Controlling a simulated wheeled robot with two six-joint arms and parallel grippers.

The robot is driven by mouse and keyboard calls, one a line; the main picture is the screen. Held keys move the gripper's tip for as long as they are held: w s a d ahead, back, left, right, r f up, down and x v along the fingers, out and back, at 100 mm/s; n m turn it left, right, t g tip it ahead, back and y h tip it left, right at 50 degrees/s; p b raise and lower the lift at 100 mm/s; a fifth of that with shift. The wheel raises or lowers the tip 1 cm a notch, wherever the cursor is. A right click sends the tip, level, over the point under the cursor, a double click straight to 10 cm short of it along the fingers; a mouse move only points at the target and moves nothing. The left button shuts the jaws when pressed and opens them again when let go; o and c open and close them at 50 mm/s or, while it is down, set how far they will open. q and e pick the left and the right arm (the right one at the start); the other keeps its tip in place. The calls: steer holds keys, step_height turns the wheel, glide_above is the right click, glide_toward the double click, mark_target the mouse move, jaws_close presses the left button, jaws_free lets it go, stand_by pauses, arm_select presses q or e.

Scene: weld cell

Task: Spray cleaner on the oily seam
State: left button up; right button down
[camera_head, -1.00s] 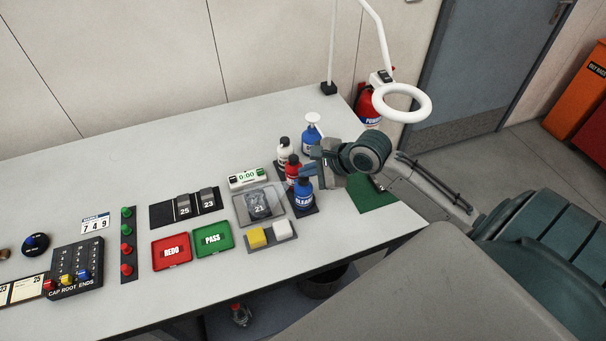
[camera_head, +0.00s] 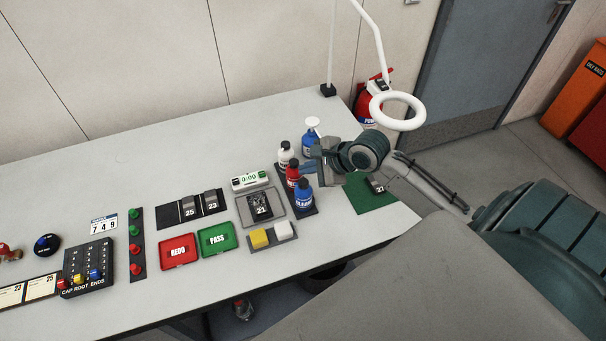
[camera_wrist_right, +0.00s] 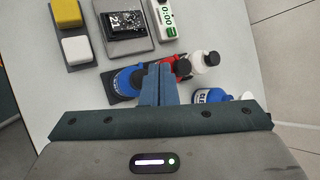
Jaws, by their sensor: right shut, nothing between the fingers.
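A dark plate marked 21 (camera_head: 262,212) lies in a grey tray (camera_head: 243,216). Its surface shows pale specks, and it also shows in the right wrist view (camera_wrist_right: 125,23). To its right stand a blue bottle (camera_head: 303,199), a red bottle (camera_head: 292,179), a white bottle (camera_head: 285,158) and a blue spray bottle with a white top (camera_head: 310,138). In the wrist view the spray bottle's label (camera_wrist_right: 210,97) begins "CLE". My right gripper (camera_head: 307,168) is shut and empty over the bottles; its fingers (camera_wrist_right: 158,72) partly hide the red one. My left gripper is out of view.
Yellow and white blocks (camera_head: 270,236) sit in front of the tray. A timer (camera_head: 250,182) reads 0:00 behind it. REDO (camera_head: 178,252) and PASS (camera_head: 216,240) trays lie left. A ring lamp (camera_head: 397,111) hangs at the back right. A green mat (camera_head: 365,198) lies right.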

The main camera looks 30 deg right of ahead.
steer(key=shift+r+p, duration=1.35)
steer(key=shift+p, duration=0.3)
steer(key=shift+r, duration=0.7)
